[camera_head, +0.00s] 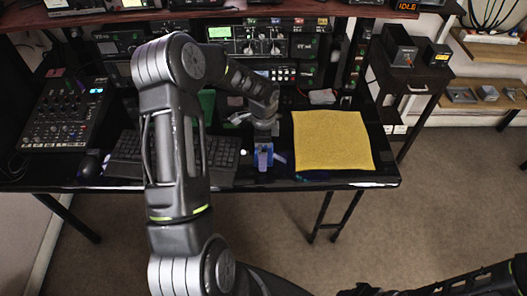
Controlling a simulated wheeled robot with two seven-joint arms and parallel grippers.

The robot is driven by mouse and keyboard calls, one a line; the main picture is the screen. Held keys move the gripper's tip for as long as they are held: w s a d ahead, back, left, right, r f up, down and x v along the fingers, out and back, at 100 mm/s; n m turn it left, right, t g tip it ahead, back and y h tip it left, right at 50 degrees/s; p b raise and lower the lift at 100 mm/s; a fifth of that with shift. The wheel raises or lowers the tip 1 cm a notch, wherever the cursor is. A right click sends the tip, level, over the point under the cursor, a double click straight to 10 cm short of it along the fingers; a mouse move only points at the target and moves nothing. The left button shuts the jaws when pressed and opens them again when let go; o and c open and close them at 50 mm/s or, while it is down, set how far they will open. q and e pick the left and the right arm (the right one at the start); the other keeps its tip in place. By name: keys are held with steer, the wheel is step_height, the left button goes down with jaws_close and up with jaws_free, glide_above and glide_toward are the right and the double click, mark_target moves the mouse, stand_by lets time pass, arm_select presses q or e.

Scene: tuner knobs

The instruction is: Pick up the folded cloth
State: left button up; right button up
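A yellow cloth (333,142) lies flat at the right end of the black desk. I cannot tell whether it is folded. A small pale grey and reddish item (322,97), perhaps a folded cloth, lies behind it near the rack. My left gripper (264,150) points down over the desk, left of the yellow cloth and apart from it. A small blue object (264,159) shows at its fingertips. I cannot tell whether the fingers hold it or how far they are open. My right arm shows at the bottom right over the floor, and its fingers cannot be made out.
A black keyboard (222,154), a mouse (89,165) and a mixer (68,115) take up the desk's left side. Rack units with knobs (262,42) stand along the back. A dark side cabinet (412,68) stands at the right. The carpet (400,225) in front is clear.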

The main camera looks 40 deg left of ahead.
arm_select(q)
steer(key=shift+f, duration=0.3)
stand_by(0.4)
steer(key=c, duration=1.1)
steer(key=shift+o, duration=0.2)
steer(key=shift+r, duration=0.1)
step_height(320, 180, up, 10)
steer(key=b, duration=0.1)
steer(key=shift+b, duration=0.3)
